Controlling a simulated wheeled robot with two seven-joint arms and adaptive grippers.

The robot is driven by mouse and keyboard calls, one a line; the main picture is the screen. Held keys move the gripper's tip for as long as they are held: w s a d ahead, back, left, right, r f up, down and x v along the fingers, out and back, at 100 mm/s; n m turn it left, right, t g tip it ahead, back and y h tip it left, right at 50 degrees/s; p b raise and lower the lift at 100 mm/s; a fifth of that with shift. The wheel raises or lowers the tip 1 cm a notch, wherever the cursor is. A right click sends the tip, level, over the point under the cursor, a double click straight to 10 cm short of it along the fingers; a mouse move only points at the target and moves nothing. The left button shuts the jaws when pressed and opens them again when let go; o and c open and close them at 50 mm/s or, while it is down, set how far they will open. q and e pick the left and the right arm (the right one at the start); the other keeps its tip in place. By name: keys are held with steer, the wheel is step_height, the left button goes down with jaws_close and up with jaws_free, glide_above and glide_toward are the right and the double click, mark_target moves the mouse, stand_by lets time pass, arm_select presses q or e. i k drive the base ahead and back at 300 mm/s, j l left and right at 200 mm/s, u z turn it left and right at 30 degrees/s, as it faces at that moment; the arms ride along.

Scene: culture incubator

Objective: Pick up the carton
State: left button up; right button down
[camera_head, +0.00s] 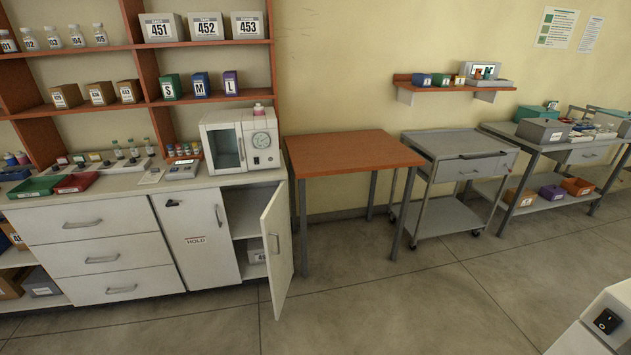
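The task does not say which carton, and several boxes could be it. Small brown cartons (103,93) stand on the middle wall shelf at the left. Beside them stand a green carton marked S (171,87), a blue carton marked M (200,85) and a purple carton marked L (230,83). Grey-white boxes labelled 451 (161,28), 452 (206,26) and 453 (247,25) stand on the top shelf. Another labelled box (257,253) is partly hidden inside the open cabinet. Neither of my grippers is in view.
A cabinet door (277,250) stands open into the floor space. A white incubator (241,139) sits on the counter. An orange-topped table (350,152) is bare. A grey cart (460,150) stands right of it, with an empty top. The floor in front is clear.

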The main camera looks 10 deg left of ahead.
mark_target(68, 96)
steer(key=u, duration=1.65)
